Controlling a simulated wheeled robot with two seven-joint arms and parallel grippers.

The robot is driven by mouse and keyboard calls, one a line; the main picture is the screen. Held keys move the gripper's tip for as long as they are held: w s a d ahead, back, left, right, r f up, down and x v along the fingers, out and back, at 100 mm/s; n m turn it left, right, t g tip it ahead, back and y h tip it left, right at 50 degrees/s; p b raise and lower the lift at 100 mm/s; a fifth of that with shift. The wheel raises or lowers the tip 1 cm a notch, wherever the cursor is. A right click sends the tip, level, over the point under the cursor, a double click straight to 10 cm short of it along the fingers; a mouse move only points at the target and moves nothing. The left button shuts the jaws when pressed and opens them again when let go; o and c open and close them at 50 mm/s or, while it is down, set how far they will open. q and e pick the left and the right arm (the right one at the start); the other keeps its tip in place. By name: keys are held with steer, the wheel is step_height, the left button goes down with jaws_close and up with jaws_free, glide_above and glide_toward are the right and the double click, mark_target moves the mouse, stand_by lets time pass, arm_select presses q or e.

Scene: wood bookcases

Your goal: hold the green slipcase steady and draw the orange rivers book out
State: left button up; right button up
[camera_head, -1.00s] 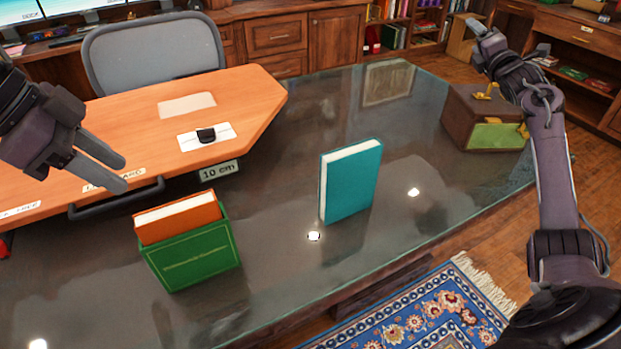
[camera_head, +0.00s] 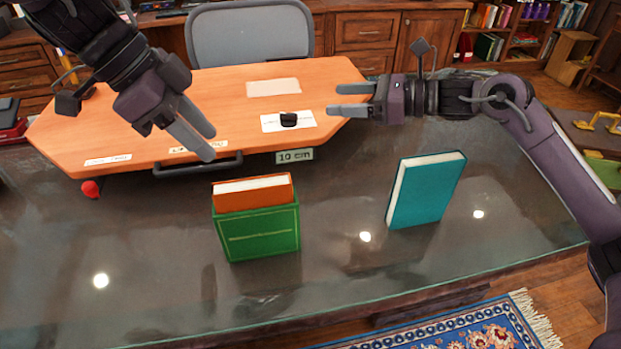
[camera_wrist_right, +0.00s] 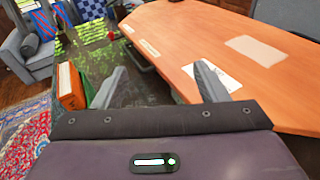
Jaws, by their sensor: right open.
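The green slipcase (camera_head: 258,235) stands upright on the dark glass desk top. The orange book (camera_head: 252,194) sits inside it, its upper part showing above the slipcase. In the right wrist view the orange book (camera_wrist_right: 70,82) shows at the left, with its slipcase partly hidden. My left gripper (camera_head: 210,143) is above and to the left of the slipcase, its fingers apart and empty. My right gripper (camera_head: 336,100) is open and empty, pointing left, above and to the right of the slipcase; its fingers also show in the right wrist view (camera_wrist_right: 162,70). Neither gripper touches the slipcase or book.
A teal book (camera_head: 427,190) stands upright to the right of the slipcase. An orange wooden board (camera_head: 235,100) with labels lies behind, with a dark handle (camera_head: 198,165) and a "10 cm" tag (camera_head: 294,156). The glass in front of the slipcase is clear.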

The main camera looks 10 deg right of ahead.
mark_target(268, 202)
steer(key=s+a+f+n+g, duration=0.6)
steer(key=s+a+f+g, duration=0.2)
steer(key=s+a, duration=0.3)
steer(key=shift+h, duration=0.4)
steer(key=x, duration=0.6)
steer(key=shift+s+f, duration=0.3)
steer(key=shift+f, duration=0.1)
